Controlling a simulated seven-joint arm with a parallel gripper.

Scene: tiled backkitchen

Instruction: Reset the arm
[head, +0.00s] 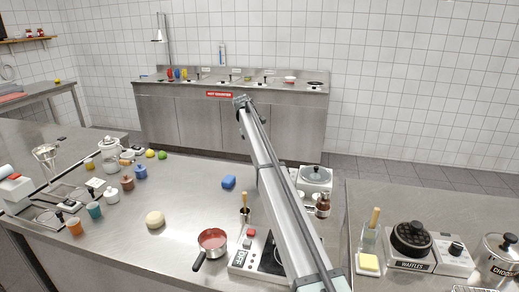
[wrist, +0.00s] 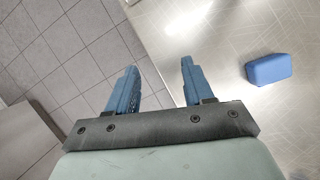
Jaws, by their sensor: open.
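My arm reaches forward from the bottom of the head view across the steel counter (head: 190,205). My gripper (head: 241,100) is at its far end, near the counter's far edge, in front of the steel cabinets. In the wrist view my gripper (wrist: 158,82) shows two blue fingers set apart, with nothing between them. Below the fingers are the tiled floor and the counter's edge. A blue block (head: 228,182) lies on the counter, and in the wrist view (wrist: 269,69) it is right of the fingers, apart from them.
A red pot (head: 212,241) and a hot plate (head: 245,262) stand near the front, beside my arm. A pot on a cooker (head: 314,177) and a dark bottle (head: 323,205) stand right of my arm. Jars and cups crowd the left. A waffle maker (head: 411,240) is at right.

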